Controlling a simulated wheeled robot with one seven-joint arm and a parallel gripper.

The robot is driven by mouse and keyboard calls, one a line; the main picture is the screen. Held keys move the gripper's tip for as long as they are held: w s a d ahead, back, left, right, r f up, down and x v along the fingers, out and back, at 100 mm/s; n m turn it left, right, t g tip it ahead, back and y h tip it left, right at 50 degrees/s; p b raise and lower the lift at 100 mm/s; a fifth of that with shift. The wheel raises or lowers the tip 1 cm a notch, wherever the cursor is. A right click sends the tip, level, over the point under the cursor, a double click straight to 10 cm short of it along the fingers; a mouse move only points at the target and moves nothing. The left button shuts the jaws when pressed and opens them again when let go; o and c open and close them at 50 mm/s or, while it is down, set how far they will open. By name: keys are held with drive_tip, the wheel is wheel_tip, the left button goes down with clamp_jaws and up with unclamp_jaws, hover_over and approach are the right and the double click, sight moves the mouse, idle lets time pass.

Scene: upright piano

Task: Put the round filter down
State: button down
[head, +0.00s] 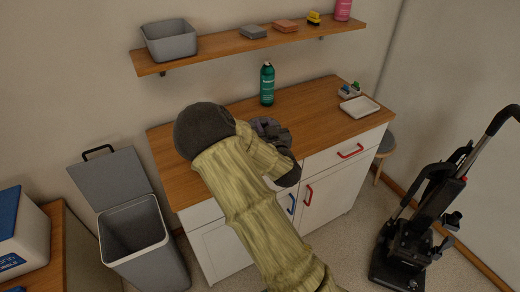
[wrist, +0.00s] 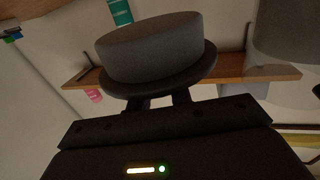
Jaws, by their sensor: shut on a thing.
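The round filter (wrist: 152,47) is a dark grey disc with a wider flange. It fills the upper middle of the wrist view, which looks upside down. My gripper (wrist: 160,98) is shut on it, with both fingers at its flange side. In the head view my gripper (head: 272,132) is over the wooden worktop (head: 325,100), in front of the green bottle. My arm covers much of that spot, so I cannot clearly make out the filter there. I cannot tell whether the filter touches the worktop.
On the worktop stand a green bottle (head: 267,84), a white tray (head: 360,107) and a small caddy (head: 350,90). A shelf (head: 240,43) with a grey bin (head: 170,40) hangs above. An open waste bin (head: 132,228) stands left, a vacuum cleaner (head: 420,215) right.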

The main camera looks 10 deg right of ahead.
drive_tip(key=shift+w, duration=0.3)
drive_tip(key=shift+s, duration=0.1)
drive_tip(key=shift+f, duration=2.9)
drive_tip(key=shift+f, duration=2.05)
